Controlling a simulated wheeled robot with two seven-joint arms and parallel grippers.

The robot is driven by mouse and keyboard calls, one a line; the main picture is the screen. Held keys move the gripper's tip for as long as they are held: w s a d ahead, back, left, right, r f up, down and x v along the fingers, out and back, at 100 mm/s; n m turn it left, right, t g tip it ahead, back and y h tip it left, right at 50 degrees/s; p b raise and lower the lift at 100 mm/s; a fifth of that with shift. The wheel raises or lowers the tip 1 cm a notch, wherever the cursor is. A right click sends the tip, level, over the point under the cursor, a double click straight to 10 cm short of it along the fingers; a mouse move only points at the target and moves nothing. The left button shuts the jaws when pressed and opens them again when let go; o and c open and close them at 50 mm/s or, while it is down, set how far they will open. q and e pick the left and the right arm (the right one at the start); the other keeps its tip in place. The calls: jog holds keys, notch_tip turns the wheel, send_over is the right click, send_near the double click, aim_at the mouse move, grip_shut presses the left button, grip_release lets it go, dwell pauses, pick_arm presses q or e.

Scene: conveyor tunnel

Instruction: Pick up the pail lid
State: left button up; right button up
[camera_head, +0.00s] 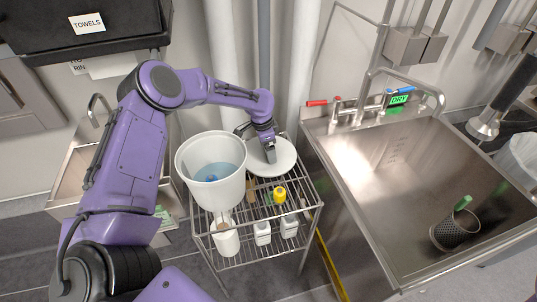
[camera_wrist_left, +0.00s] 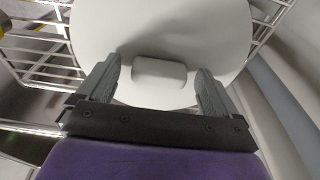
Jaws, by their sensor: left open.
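The white round pail lid (camera_head: 284,160) lies on the wire rack, right of and behind the white pail (camera_head: 205,187). In the left wrist view the lid (camera_wrist_left: 200,32) fills much of the picture, with a raised block-like handle (camera_wrist_left: 159,73) near its middle. My left gripper (camera_head: 269,154) reaches down over the lid. In the left wrist view its two fingers (camera_wrist_left: 156,85) are apart, one on each side of the handle, with gaps to it. I cannot tell whether the fingertips touch the lid. My right gripper is not in view.
The wire rack (camera_head: 262,213) also holds a yellow-topped item (camera_head: 279,195) and white bottles on its lower shelf. A steel sink (camera_head: 430,175) with a mesh cup (camera_head: 455,230) stands to the right. White pipes (camera_head: 300,60) rise close behind the lid.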

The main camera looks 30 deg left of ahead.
pick_arm(q)
jog(key=c, duration=1.2)
jog(key=shift+o, duration=0.2)
jog(key=shift+r, duration=0.15)
notch_tip(320, 180, up, 10)
jog(key=shift+b, duration=0.35)
